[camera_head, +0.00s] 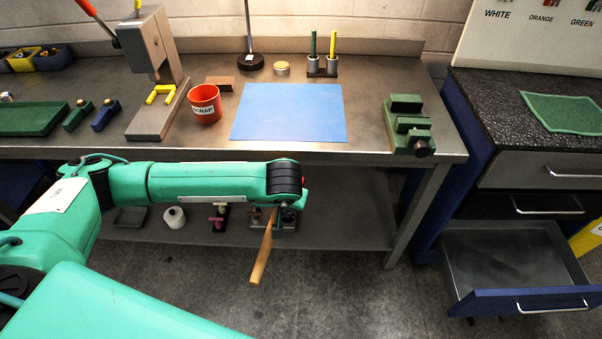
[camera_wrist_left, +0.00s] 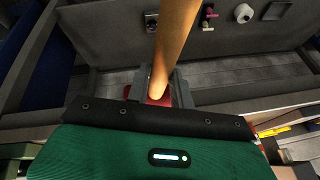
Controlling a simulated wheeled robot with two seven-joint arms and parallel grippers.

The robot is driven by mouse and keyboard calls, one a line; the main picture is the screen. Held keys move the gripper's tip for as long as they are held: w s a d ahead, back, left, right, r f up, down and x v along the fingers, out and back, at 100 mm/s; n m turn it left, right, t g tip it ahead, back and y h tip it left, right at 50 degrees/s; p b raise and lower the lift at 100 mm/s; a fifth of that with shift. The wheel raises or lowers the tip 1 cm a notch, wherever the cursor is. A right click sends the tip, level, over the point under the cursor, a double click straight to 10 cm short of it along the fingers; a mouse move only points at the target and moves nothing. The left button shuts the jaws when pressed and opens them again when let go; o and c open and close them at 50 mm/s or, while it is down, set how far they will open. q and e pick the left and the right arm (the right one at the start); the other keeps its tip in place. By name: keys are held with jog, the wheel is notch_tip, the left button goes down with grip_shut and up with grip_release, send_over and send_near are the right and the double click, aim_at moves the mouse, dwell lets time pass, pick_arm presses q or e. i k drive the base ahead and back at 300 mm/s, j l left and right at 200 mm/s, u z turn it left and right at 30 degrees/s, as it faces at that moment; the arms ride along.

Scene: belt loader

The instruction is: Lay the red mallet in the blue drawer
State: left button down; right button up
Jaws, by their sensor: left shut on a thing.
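My left gripper (camera_head: 284,214) is shut on the mallet, whose wooden handle (camera_head: 262,257) hangs slanting down in front of the workbench, above the floor. In the left wrist view the handle (camera_wrist_left: 174,40) runs up out of the picture from between the jaws of the left gripper (camera_wrist_left: 156,90). A little red (camera_wrist_left: 158,98) shows at the jaws; most of the mallet's head is hidden. The blue drawer (camera_head: 535,301) is pulled open at the lower right, and its grey inside looks empty. It stands well to the right of the gripper. My right gripper is out of view.
The workbench (camera_head: 375,145) carries a red scrap cup (camera_head: 205,104), a blue mat (camera_head: 289,112) and a green vise (camera_head: 408,124). A lower shelf (camera_head: 345,215) holds small items behind the gripper. A bench leg (camera_head: 412,215) stands between gripper and drawer. Floor in front is clear.

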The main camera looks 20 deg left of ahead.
aim_at(508, 277)
jog(key=l+z, duration=0.2)
jog(key=z, duration=0.15)
jog(key=i+l+z, duration=0.1)
jog(key=z, duration=0.3)
jog(key=i+l+z, duration=0.45)
jog(key=i+l, duration=0.7)
jog(key=i, duration=0.15)
